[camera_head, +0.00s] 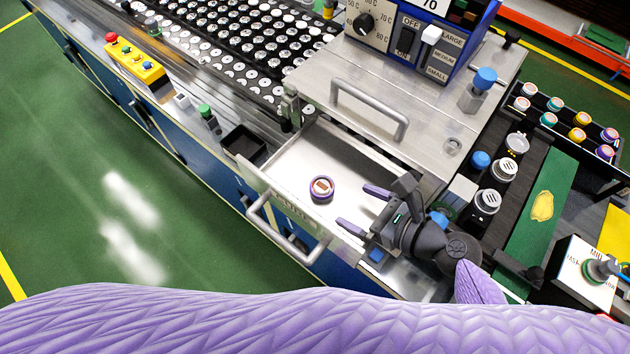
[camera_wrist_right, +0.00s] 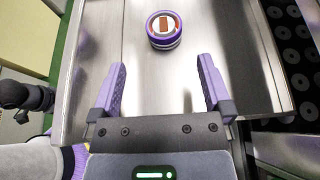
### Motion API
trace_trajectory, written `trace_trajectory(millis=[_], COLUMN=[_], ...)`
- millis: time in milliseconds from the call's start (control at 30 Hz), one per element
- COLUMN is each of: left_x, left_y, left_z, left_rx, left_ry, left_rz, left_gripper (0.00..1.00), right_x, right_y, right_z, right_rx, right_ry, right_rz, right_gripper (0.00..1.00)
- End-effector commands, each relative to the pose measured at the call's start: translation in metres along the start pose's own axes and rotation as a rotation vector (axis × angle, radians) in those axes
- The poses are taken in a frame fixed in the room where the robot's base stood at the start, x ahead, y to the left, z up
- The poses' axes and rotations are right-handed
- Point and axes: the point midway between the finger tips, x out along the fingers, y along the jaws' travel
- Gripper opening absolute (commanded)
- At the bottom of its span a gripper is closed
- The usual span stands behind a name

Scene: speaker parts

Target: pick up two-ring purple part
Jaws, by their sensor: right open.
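The purple part (camera_head: 321,187) is a short round piece with a white top and a brown mark. It stands upright in the open metal drawer (camera_head: 290,160). In the right wrist view the part (camera_wrist_right: 164,30) shows purple bands around its side, beyond the fingertips. My right gripper (camera_head: 362,208) is open and empty, to the right of the part in the head view, with its fingers pointing toward it. In the right wrist view the gripper (camera_wrist_right: 162,78) has its purple fingers spread wide, apart from the part.
The drawer handle (camera_head: 285,232) sticks out at the front. A metal box with a bar handle (camera_head: 372,108) stands behind the drawer. A small black bin (camera_head: 244,143) is at its left. A dark conveyor (camera_head: 515,190) with several round parts runs at the right. The drawer floor around the part is clear.

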Motion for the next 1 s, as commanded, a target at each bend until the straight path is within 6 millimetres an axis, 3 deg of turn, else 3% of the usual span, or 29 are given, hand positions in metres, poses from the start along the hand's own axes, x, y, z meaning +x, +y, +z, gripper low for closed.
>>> trace_trajectory(millis=[500, 767, 1000], left_x=[0.012, 0.012, 0.012], left_y=[-0.001, -0.001, -0.001], left_z=[0.002, 0.002, 0.002], left_rx=[0.001, 0.001, 0.001], left_ry=[-0.002, -0.001, -0.001], left_rz=[-0.001, -0.002, -0.002], left_gripper=[0.59, 0.59, 0.59], right_x=[0.093, 0.097, 0.097], right_y=[-0.005, -0.005, -0.005], right_z=[-0.002, -0.001, -0.001], right_rx=[0.0, -0.001, -0.001], right_ry=[-0.001, 0.0, 0.0], right_rz=[0.0, 0.0, 0.0], right_gripper=[1.0, 1.0, 0.49])
